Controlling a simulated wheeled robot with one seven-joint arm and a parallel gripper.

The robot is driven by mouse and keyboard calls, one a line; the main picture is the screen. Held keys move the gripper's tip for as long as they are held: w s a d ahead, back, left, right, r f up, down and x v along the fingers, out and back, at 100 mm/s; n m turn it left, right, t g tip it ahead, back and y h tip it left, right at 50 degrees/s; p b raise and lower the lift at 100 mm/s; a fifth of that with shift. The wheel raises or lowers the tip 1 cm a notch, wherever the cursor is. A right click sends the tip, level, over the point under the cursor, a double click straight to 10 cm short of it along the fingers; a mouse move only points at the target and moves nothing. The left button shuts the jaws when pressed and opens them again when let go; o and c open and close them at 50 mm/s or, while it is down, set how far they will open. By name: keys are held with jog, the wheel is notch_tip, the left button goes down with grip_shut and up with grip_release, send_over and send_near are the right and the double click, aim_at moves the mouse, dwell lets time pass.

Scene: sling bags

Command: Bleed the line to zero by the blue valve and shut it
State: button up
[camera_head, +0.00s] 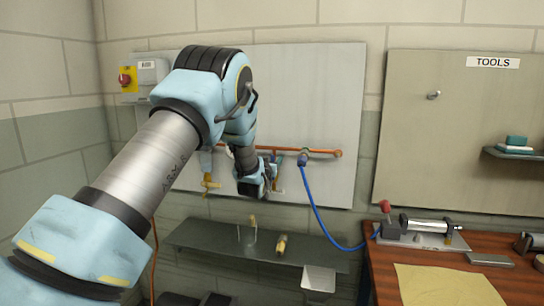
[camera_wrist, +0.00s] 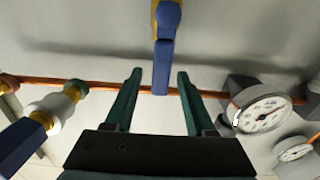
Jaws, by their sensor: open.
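In the wrist view a blue valve handle (camera_wrist: 166,50) on a brass-coloured stem hangs down in front of the copper pipe (camera_wrist: 75,87). My gripper (camera_wrist: 159,74) has its two green fingers apart. The handle's lower end shows between the fingertips; I cannot tell how deep it lies between them, and no grip shows. A round white gauge (camera_wrist: 262,114) is at the right; its reading is too small to tell. In the head view my gripper (camera_head: 268,176) is in front of the wall panel by the pipe (camera_head: 318,152), and my arm hides much of the valve area.
A blue hose (camera_head: 313,205) runs down to a hand pump (camera_head: 420,228) on the wooden bench (camera_head: 375,280). A grey shelf (camera_head: 200,240) lies below.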

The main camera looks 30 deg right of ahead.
jog(key=shift+w+d, duration=0.1)
jog(key=shift+w, duration=0.05)
grip_shut()
dwell(0.4)
dwell(1.0)
